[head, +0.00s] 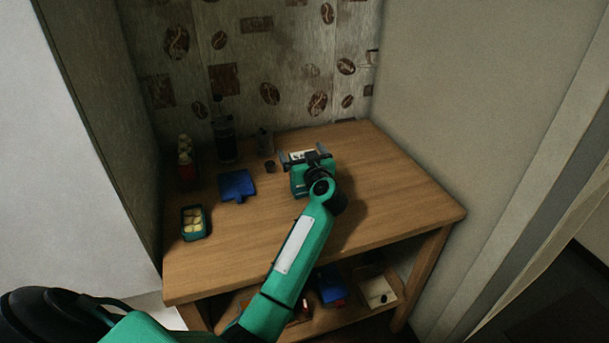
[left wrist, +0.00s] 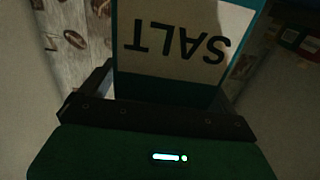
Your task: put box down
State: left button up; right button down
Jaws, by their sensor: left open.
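A teal box with a white label reading SALT (left wrist: 183,45) fills the upper middle of the left wrist view, its lettering upside down. My left gripper (head: 307,157) is open at the back middle of the wooden table (head: 395,200), its fingers on either side of the box. In the head view only a small pale part of the box (head: 298,155) shows past the gripper. Whether its base rests on the table is hidden. My right gripper is not in view.
Left of the gripper are a blue item (head: 237,185), a dark bottle (head: 225,140), a small dark cup (head: 270,167), a grey item (head: 265,142) and egg-like things in a green tray (head: 194,223). The table's right side is clear. A lower shelf holds a white tray (head: 377,291).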

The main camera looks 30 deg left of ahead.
pick_arm(q)
jog(key=c, duration=1.8)
